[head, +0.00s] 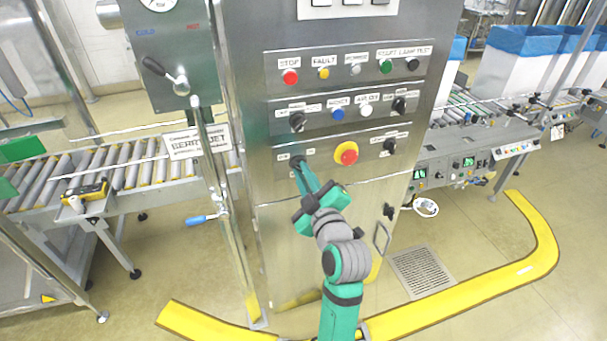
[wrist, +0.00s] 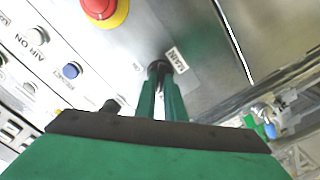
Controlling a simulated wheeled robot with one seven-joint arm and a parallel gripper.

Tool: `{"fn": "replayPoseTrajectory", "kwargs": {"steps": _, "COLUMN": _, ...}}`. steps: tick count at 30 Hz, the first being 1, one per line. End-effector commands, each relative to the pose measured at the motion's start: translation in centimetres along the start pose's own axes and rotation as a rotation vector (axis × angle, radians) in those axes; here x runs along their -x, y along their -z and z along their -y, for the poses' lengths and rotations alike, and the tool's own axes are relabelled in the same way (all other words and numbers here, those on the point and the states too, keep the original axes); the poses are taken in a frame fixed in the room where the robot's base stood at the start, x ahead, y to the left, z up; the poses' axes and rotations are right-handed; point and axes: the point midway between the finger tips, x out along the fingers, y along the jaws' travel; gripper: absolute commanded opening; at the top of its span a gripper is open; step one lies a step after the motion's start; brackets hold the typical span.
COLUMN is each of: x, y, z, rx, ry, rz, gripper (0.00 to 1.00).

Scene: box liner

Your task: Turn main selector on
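The main selector (head: 297,159) is a small black knob at the left end of the lowest control strip on the steel cabinet. In the wrist view the selector (wrist: 158,67) sits beside a white label reading MAIN (wrist: 176,60). My gripper (head: 302,170) reaches up to it from below. In the wrist view, the green fingers of my gripper (wrist: 160,84) stand close together, one on each side of the knob, with a narrow gap between them. The fingers partly hide the knob, and I cannot tell which position it points to.
A red emergency button on a yellow collar (head: 346,153) is just right of the selector. Another black selector (head: 389,146) is farther right. More buttons fill the strips above. A pipe with a blue-handled valve (head: 203,219) stands left of the cabinet. A yellow floor barrier (head: 470,297) curves around the front.

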Motion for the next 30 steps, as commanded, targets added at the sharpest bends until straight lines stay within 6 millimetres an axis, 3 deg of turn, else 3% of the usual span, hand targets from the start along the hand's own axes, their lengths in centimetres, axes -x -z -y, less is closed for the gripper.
{"fn": "replayPoseTrajectory", "kwargs": {"steps": 11, "x": -0.01, "y": -0.07, "z": -0.03, "rx": -0.100, "ry": 0.000, "rz": 0.001, "gripper": 0.00}}
{"fn": "replayPoseTrajectory", "kwargs": {"steps": 30, "x": -0.04, "y": -0.13, "z": -0.09, "rx": -0.670, "ry": 0.001, "rz": 0.002, "gripper": 0.00}}
